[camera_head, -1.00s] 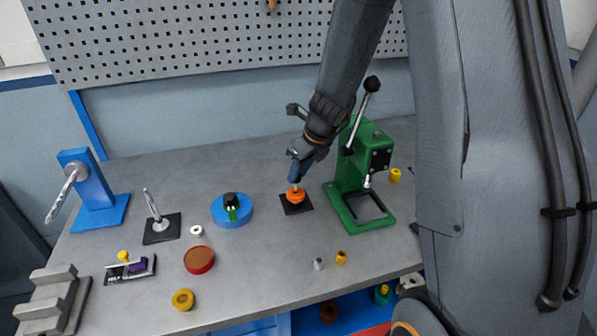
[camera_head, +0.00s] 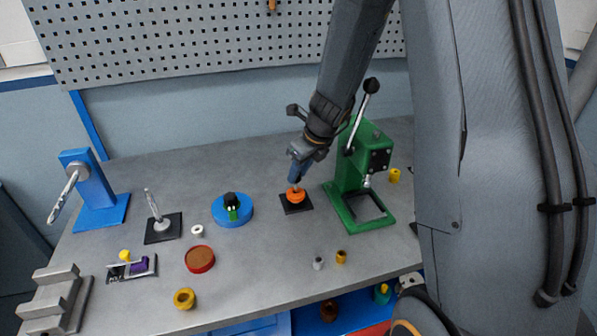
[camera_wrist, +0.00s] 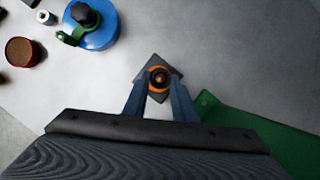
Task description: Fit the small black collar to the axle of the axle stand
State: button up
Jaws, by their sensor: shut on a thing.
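The axle stand (camera_head: 296,208) is a dark square plate with an orange pulley (camera_head: 296,196) on it, left of the green press. My gripper (camera_head: 296,184) points down right above the pulley. In the wrist view the blue fingers (camera_wrist: 160,84) are shut on a small dark ring, the black collar (camera_wrist: 158,75), centred over the orange pulley (camera_wrist: 158,67). The axle is mostly hidden by the fingers and collar. How far down the axle the collar sits cannot be told.
A green lever press (camera_head: 347,195) stands close on the right. A blue disc (camera_head: 232,211) with a black knob and green clip lies left, with a red-rimmed round (camera_head: 200,260) and a tilted-rod stand (camera_head: 162,229) beyond. Bare table lies in front of the axle stand.

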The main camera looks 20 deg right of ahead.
aim_at(298, 182)
jog(key=shift+f+b, duration=1.3)
jog(key=shift+f, duration=0.2)
jog(key=shift+f, duration=0.1)
dwell(0.6)
jog(key=shift+f+b, duration=0.5)
jog(key=shift+f, duration=0.1)
dwell(0.4)
jog(key=o, duration=1.1)
